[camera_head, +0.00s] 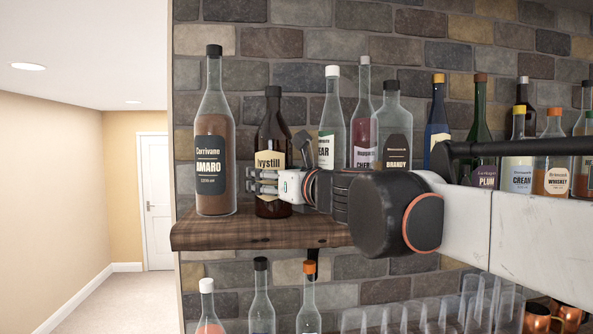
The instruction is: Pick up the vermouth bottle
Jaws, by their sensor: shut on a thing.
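A dark brown bottle (271,135) with a black cap and a cream label stands upright near the left end of the wooden shelf. Its label reads "Ivystill" or similar at the top; the lower words are hidden by my gripper, so I cannot read "vermouth" on any bottle. My gripper (264,182) reaches in from the right at the height of the label and is shut on this brown bottle. The bottle's base appears to be at the shelf's surface; I cannot tell whether it is touching.
A tall amaro bottle (212,150) stands close on the left. Pear (332,120), cherry (364,125) and brandy (393,120) bottles stand to the right, partly behind my arm. The wooden shelf (215,236) ends at the left. Bottles and glasses (430,315) stand below.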

